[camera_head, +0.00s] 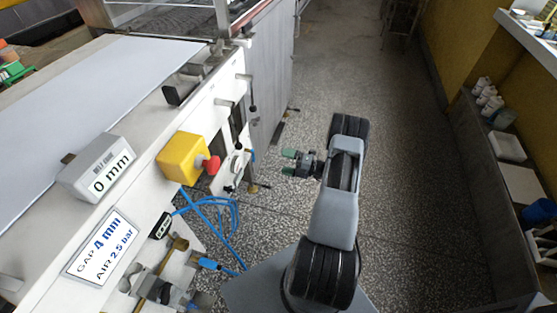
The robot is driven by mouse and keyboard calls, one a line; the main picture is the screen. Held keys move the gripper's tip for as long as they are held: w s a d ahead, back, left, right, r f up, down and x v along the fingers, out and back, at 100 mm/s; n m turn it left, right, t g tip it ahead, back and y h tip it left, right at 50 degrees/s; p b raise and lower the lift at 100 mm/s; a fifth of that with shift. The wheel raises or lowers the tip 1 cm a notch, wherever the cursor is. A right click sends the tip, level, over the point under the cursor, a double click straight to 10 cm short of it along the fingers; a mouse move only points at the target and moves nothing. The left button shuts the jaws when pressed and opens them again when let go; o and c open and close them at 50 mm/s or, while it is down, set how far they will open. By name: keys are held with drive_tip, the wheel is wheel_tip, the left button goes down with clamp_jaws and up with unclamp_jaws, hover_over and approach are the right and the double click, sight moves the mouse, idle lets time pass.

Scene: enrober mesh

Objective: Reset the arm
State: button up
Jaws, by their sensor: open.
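My arm rises from the bottom centre of the head view, with grey and black links bent over the speckled floor. My gripper (290,162) is at its end, pointing left toward the machine (190,115). Its two green-tipped fingers are apart, with nothing seen between them. It hangs in open space, a little right of the machine's side and apart from it.
The machine carries a yellow box with a red button (183,159), a grey "0 mm" gauge (97,169), a "GAP 4 mm" sign (101,246) and blue hoses (222,225). A shelf (500,190) with bottles lines the right wall. The floor (400,150) between is clear.

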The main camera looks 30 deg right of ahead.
drive_tip(key=shift+s+d, duration=0.2)
drive_tip(key=shift+s, duration=0.05)
idle(0.5)
